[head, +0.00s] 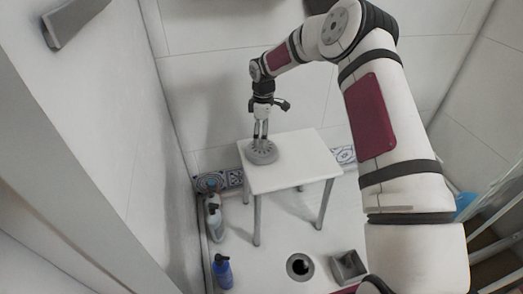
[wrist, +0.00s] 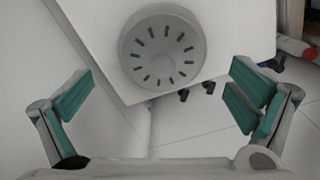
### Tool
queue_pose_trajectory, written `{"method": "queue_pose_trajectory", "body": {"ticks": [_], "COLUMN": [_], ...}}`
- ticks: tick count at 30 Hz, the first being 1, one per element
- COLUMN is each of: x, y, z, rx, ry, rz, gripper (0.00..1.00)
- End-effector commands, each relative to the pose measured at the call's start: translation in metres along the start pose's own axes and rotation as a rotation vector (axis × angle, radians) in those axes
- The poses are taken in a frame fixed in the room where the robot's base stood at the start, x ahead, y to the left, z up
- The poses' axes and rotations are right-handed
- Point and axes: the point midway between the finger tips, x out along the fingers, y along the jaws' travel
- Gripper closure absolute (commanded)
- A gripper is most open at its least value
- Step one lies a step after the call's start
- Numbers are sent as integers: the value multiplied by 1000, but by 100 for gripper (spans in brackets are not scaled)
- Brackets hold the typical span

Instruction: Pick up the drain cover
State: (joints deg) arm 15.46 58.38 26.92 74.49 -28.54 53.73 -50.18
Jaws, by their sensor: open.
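The drain cover (head: 262,152) is a round grey disc with radial slots. It lies flat on the white table (head: 304,172), near the table's back left corner. In the wrist view the drain cover (wrist: 162,50) shows whole at upper centre, close to the table edge. My gripper (head: 261,139) is just above the cover in the head view. In the wrist view my gripper (wrist: 160,92) is open, with its green-padded fingers wide apart on either side and nothing between them. I cannot tell the exact height gap between fingertips and cover.
On the floor, a round drain hole (head: 299,267) lies in front of the table, beside a grey box-like object (head: 348,267). A blue bottle (head: 222,271) and a grey bottle (head: 214,217) stand along the left wall. A rack (head: 497,235) stands at the right. The table top's right part is clear.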

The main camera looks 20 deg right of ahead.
Motion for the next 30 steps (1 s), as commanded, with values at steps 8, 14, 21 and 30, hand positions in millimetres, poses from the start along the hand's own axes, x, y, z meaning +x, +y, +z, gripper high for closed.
{"method": "queue_pose_trajectory", "body": {"ticks": [8,14,21,30], "x": [20,42,70,69], "y": [0,-2,-2,-2], "z": [0,3,4,3], "rx": [0,1,1,1], "ry": [0,-1,0,0], "rz": [-1,-1,1,1], "gripper": [0,0,0,20]}}
